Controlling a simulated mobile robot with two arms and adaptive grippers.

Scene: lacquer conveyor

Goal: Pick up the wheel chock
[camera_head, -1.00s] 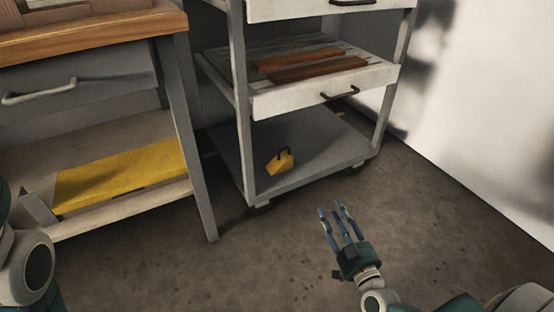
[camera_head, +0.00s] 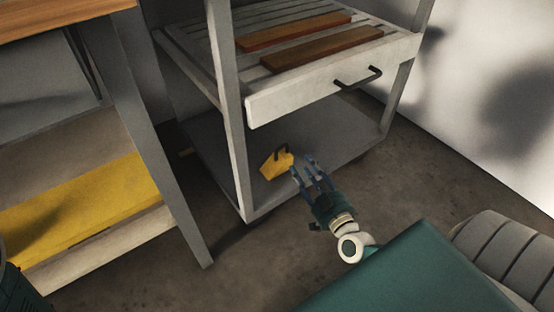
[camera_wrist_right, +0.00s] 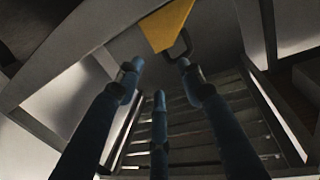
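The wheel chock (camera_head: 273,166) is a yellow wedge with a dark handle. It sits on the grey bottom shelf (camera_head: 340,140) of the cart, near the front left post. My right gripper (camera_head: 303,168) is open, with its blue fingers spread just to the right of the chock. In the right wrist view the chock (camera_wrist_right: 166,24) and its dark handle show at the top, beyond the spread fingertips (camera_wrist_right: 162,75). Nothing is between the fingers. My left gripper is not in view; only a bit of my left arm shows at the lower left edge.
Above the chock hangs the cart's slatted drawer (camera_head: 330,80) with a dark handle, holding brown boards (camera_head: 325,47). The cart's front post (camera_head: 232,130) stands left of the chock. A workbench (camera_head: 150,150) with a yellow panel (camera_head: 80,205) is at left; a pale wall is at right.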

